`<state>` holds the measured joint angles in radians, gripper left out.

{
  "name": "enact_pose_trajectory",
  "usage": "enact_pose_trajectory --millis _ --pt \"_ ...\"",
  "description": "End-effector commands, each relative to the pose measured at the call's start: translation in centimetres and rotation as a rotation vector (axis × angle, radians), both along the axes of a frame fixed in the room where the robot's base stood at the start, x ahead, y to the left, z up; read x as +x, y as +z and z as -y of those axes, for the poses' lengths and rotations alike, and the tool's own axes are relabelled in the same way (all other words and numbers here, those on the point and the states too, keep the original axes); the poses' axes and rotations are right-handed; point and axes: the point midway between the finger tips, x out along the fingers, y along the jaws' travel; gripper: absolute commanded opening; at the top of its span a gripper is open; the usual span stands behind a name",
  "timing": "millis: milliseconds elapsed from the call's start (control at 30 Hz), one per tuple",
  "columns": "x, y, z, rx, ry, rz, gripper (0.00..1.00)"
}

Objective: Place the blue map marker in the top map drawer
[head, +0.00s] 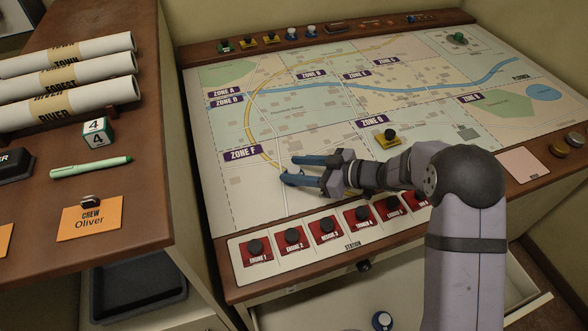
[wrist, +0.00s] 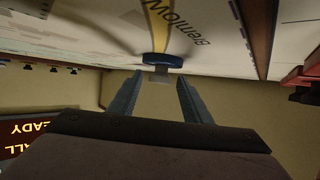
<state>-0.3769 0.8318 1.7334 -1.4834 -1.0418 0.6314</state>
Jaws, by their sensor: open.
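A blue map marker (wrist: 162,60) with a blue round base and a grey knob shows in the wrist view, on the map beside a yellow road. My gripper (wrist: 160,97) is open, with its two blue-grey fingers on either side of the marker's line and the marker ahead between the tips. In the head view my gripper (head: 289,170) is low over the map near Zone F, and the marker cannot be told apart from the blue fingers. A pale drawer (head: 330,303) stands pulled out below the console's front edge. A blue round piece with a pale knob (head: 382,320) is inside it.
Red station buttons (head: 326,230) line the console's front edge. A yellow marker with a black knob (head: 387,138) stands behind my arm. More markers (head: 291,35) stand along the back ledge. The left desk (head: 140,190) holds rolled maps, a cube, a green pen (head: 90,167) and a card.

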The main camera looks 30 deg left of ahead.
Motion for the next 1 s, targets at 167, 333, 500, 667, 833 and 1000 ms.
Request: enact_pose_trajectory --millis 167,333,500,667,833,1000 --pt "0.1 1.6 1.9 0.002 -0.001 0.007 0.44" --pt "0.1 4.4 1.8 0.001 -0.001 0.006 0.44" --pt "0.1 6.6 1.8 0.001 -0.001 0.004 0.44" --pt "0.0 7.6 1.8 0.001 -0.001 0.002 0.44" --pt "0.0 7.8 1.8 0.000 -0.001 0.000 0.44" --pt "0.7 7.9 2.1 -0.002 -0.032 0.012 0.44"
